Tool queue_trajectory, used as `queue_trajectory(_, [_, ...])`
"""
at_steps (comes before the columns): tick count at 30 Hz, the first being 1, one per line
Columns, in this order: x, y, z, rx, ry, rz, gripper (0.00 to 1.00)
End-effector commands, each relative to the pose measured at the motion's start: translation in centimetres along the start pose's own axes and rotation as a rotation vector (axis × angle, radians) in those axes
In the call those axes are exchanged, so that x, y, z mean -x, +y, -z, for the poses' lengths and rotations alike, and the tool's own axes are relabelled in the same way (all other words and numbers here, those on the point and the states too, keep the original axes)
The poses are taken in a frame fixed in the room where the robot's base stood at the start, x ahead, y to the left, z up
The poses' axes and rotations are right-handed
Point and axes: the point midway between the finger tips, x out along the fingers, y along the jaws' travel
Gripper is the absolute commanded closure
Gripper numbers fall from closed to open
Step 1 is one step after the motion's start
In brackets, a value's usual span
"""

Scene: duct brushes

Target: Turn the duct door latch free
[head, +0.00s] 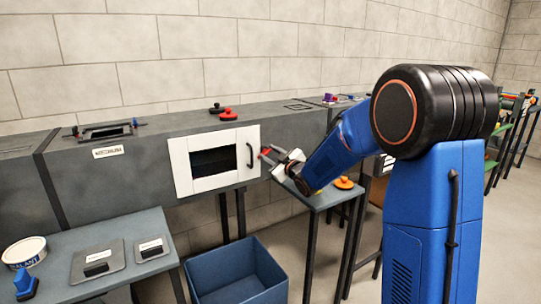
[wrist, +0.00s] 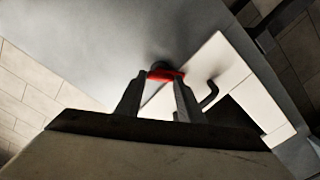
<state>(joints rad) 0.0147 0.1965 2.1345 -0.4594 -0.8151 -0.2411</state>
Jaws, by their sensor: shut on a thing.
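The white duct door (head: 183,170) sits against the front of the grey duct, with a dark window and a black curved handle (head: 250,155) at its right. It also shows in the wrist view (wrist: 215,63), to the right of the fingers. A red latch (wrist: 167,75) lies between my fingertips, beside the door's edge, with a dark round part behind it. My gripper (wrist: 158,84) is shut on this latch. In the head view my gripper (head: 272,157) reaches the duct just right of the door, and the latch is mostly hidden there.
A blue open bin (head: 240,271) stands on the floor below the door. A table (head: 130,222) at left holds a tub (head: 25,252), a blue tool (head: 27,284) and grey plates. A small table with an orange item (head: 343,183) stands under my arm. A red object (head: 228,114) lies on the duct.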

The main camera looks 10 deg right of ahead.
Motion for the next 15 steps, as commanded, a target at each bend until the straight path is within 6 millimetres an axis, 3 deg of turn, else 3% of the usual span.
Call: queue_trajectory(15, [0.01, -0.25, -0.06, 0.49, 0.0, 0.0, 0.88])
